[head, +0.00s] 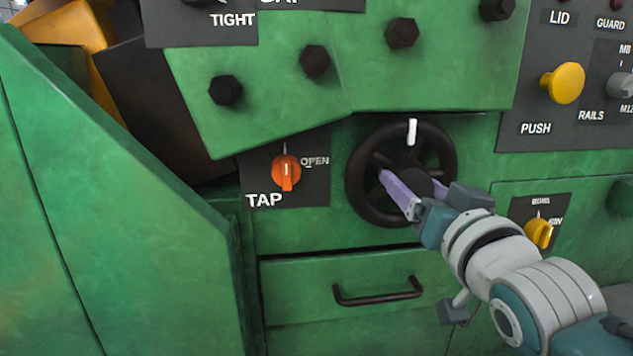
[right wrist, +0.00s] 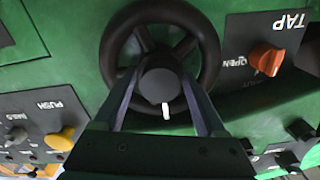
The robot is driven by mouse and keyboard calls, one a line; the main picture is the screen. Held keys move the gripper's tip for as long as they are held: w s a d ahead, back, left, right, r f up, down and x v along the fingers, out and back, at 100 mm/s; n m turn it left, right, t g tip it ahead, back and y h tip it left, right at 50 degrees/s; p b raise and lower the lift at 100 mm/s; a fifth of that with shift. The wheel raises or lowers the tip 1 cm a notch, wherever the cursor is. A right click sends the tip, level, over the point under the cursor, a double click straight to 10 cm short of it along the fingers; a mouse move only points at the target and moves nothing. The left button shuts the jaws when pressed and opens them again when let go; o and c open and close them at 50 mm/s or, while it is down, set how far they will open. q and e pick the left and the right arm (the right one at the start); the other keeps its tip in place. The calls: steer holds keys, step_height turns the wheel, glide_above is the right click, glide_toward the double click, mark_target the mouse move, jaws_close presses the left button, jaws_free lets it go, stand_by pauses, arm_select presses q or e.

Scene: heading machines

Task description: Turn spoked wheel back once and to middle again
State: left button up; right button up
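The spoked wheel (head: 353,175) is black and sits on the front of the green machine, with a white mark (head: 412,131) at the top of its rim. My right gripper (head: 411,180) is in front of the wheel, its two fingers spread apart. In the right wrist view, which is upside down, the wheel (right wrist: 160,10) shows with its round hub (right wrist: 160,85) between the fingers of my right gripper (right wrist: 160,77). I cannot tell whether the fingers touch the hub or spokes. The gripper and arm hide the lower right of the wheel. My left gripper is not in view.
An orange TAP knob (head: 286,171) is left of the wheel. A yellow knob (head: 540,233) is at the right, and a yellow PUSH button (head: 563,82) is above it. A drawer handle (head: 378,294) juts out below. A green slanted panel (head: 110,220) stands at the left.

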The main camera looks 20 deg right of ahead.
jaws_close()
stand_by(0.3)
stand_by(0.4)
